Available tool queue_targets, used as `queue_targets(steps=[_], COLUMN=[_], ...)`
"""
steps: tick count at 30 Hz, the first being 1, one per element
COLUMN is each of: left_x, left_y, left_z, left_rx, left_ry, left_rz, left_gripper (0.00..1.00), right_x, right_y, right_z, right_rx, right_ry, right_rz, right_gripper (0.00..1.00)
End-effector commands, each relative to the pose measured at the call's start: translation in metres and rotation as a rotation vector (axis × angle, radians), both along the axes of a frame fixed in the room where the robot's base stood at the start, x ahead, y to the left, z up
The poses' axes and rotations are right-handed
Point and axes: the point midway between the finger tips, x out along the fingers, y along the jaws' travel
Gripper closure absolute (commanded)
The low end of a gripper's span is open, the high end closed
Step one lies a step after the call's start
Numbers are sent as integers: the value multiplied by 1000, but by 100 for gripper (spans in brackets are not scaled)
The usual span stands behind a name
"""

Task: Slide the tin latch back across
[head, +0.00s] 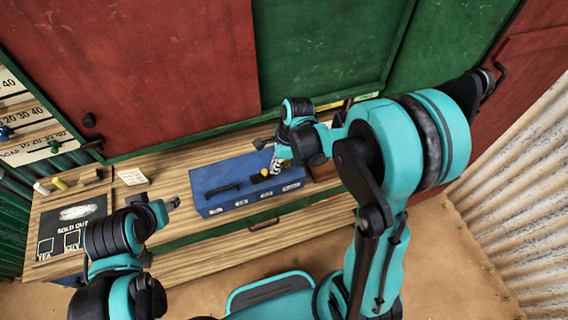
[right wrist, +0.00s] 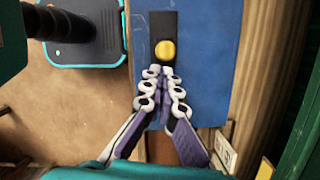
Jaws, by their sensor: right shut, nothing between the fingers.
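The blue tin (head: 228,173) lies on the wooden counter, and its blue top fills much of the right wrist view (right wrist: 200,65). A black latch strip (right wrist: 163,24) with a round yellow knob (right wrist: 166,50) lies on that top. The knob also shows in the head view (head: 265,172). My right gripper (right wrist: 167,72) is shut and empty, its fingertips right beside the knob; I cannot tell whether they touch it. In the head view the right gripper (head: 275,166) is over the tin's right part. My left gripper (head: 173,203) is left of the tin, its fingers too small to read.
A black handle (head: 222,190) is on the tin's left part. A dark "SOLD OUT" board (head: 75,222) lies at the counter's left, with a small white card (head: 132,177) behind it. Red and green panels (head: 325,50) stand behind.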

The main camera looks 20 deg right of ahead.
Motion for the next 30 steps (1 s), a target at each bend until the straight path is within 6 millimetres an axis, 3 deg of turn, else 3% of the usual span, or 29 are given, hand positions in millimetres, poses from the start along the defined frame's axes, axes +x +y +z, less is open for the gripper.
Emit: queue_targets(steps=[12, 21, 30], left_x=[0, 0, 0], left_y=[0, 0, 0], left_z=[0, -5, -5], left_rx=[0, 0, 0], left_ry=[0, 0, 0], left_rz=[0, 0, 0], left_gripper=[55, 55, 55], right_x=[1, -1, -1], right_y=[4, 37, 37], right_z=[0, 0, 0], right_rx=[0, 0, 2], right_ry=[0, 0, -1], right_rz=[1, 2, 1], right_gripper=[100, 100, 100])
